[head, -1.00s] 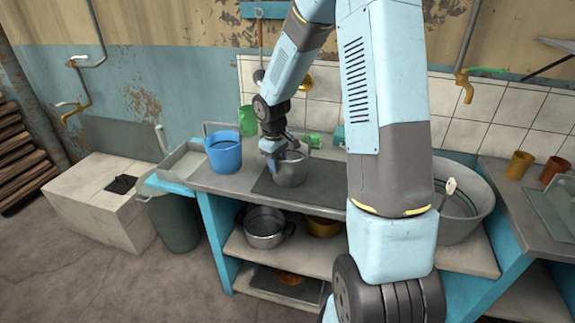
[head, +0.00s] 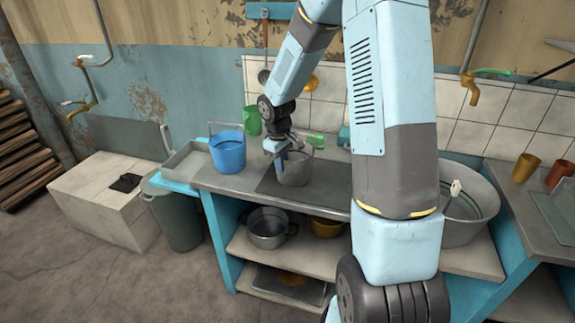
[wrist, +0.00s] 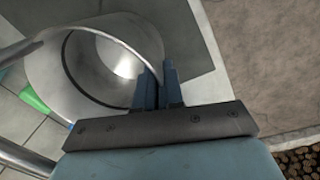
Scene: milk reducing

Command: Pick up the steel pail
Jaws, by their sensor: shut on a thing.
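The steel pail (head: 295,172) stands upright on the dark mat on the counter, behind my arm in the head view. In the wrist view, the pail (wrist: 75,58) shows its open mouth, empty inside, with its handle at the left. My gripper (head: 281,160) is at the pail's near-left rim. In the wrist view, my gripper (wrist: 159,84) is shut on the pail's rim, with one finger on each side of the wall. The pail's base is hidden in the wrist view.
A blue bucket (head: 227,152) stands left of the pail, beside a shallow grey tray (head: 184,163). A large metal tub (head: 466,225) is at the right. A pot (head: 268,229) sits on the shelf below.

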